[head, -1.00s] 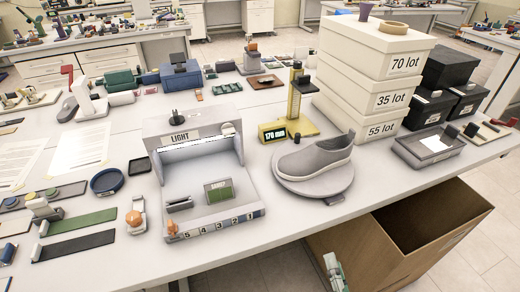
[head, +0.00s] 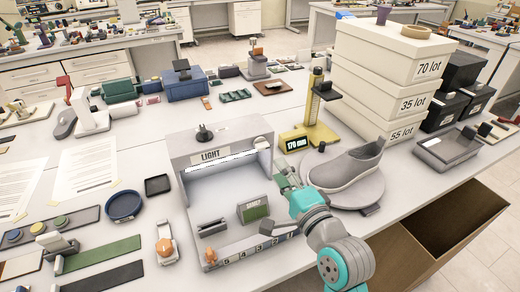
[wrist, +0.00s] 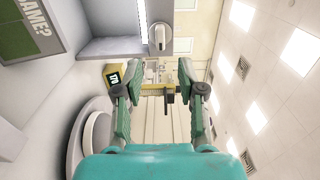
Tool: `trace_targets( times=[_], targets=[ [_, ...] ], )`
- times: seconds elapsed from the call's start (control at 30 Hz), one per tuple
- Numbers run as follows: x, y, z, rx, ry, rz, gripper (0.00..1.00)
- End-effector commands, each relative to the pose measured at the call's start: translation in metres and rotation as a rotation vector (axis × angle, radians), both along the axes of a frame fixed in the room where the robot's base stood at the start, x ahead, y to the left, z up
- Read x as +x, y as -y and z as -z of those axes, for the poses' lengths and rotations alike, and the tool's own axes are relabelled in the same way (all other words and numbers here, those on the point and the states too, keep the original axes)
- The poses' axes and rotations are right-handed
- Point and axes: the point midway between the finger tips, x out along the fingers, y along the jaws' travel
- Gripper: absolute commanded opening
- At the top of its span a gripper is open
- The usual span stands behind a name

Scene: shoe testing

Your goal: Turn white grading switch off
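A grey grading box (head: 185,190) labelled LIGHT stands on the table, with a bright lit strip under its top edge. A white switch (head: 261,143) sits at the upper right corner of its front. The same white switch (wrist: 159,38) shows at the top middle of the wrist view, ahead of my fingers. My gripper (head: 281,165) is just right of the box and below the switch in the head view, apart from the switch. In the wrist view my gripper (wrist: 158,75) is open, with nothing between its fingers.
A yellow gauge (head: 318,125) reading 170 mm stands right of the box. A grey shoe (head: 345,168) on a round turntable (head: 368,195) is close beside my arm. Stacked white boxes (head: 375,85) stand behind it. An open brown carton (head: 425,245) is below the table edge.

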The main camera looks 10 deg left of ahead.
Motion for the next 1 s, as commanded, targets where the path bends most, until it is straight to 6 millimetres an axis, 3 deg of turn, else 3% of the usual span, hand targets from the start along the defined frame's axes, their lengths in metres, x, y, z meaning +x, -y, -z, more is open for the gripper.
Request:
trace_targets(
  times=[0.43, 0.93, 1.0],
  targets=[
    [0.061, -0.042, 0.000, -0.001, 0.002, 0.000, 0.40],
    [0.073, -0.049, 0.000, -0.001, 0.003, 0.001, 0.40],
    [0.073, -0.049, 0.000, -0.001, 0.002, 0.001, 0.22]
  ],
)
